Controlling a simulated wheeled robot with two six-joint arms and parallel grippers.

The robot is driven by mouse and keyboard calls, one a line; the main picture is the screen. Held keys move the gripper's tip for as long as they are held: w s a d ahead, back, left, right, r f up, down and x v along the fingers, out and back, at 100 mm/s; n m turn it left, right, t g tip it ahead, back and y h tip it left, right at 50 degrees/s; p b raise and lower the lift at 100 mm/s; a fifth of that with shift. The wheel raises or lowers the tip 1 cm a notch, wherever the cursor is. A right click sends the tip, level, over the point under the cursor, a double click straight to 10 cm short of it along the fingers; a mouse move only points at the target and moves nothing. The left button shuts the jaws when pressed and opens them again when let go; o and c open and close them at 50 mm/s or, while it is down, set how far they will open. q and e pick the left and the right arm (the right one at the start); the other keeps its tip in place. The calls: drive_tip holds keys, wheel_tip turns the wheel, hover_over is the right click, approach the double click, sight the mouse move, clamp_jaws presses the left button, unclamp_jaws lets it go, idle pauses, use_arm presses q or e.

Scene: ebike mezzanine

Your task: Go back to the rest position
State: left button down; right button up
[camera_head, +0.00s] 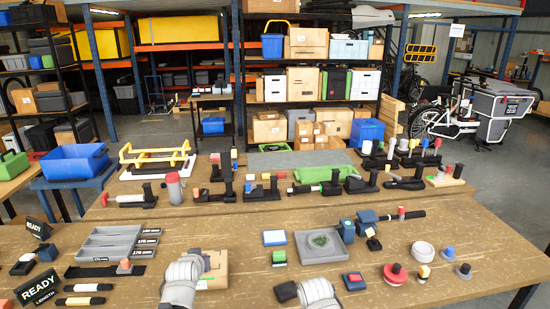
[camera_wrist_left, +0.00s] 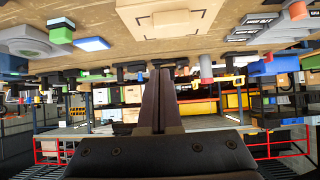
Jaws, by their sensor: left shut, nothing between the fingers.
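My left gripper (camera_wrist_left: 160,100) is shut and empty in the left wrist view, its two dark fingers pressed together. In the head view my left gripper (camera_head: 206,262) is a small dark shape at the end of my grey left arm, low over the front table, by a cardboard box (camera_head: 215,283). The box also shows in the left wrist view (camera_wrist_left: 168,20), beyond the fingertips. My right arm comes in at the bottom middle. The dark end of my right gripper (camera_head: 287,291) shows there, but its fingers cannot be made out.
The front table (camera_head: 455,262) holds a grey divided tray (camera_head: 118,244), a grey square tray (camera_head: 320,246), blue and green blocks and several round parts. A second table behind carries tools and a green tray (camera_head: 318,174). Shelves stand at the back; a cargo bike (camera_head: 480,112) stands right.

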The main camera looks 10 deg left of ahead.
use_arm(q)
drive_tip(key=s+d+f+m+g+h, duration=0.25)
drive_tip(key=d+f, duration=0.25)
drive_tip(key=d, duration=0.5)
drive_tip(key=s+d+f+m+g+y, duration=0.1)
drive_tip(key=s+d+f+g, duration=0.1)
drive_tip(key=s+d+g, duration=0.2)
drive_tip(key=s+d+f+m+g+y, duration=0.1)
drive_tip(key=s+d+g, duration=0.3)
drive_tip(key=s+d, duration=0.5)
drive_tip(key=s+f+m, duration=0.1)
drive_tip(key=s, duration=0.3)
drive_tip(key=shift+d+g, duration=0.15)
drive_tip(key=shift+g, duration=0.2)
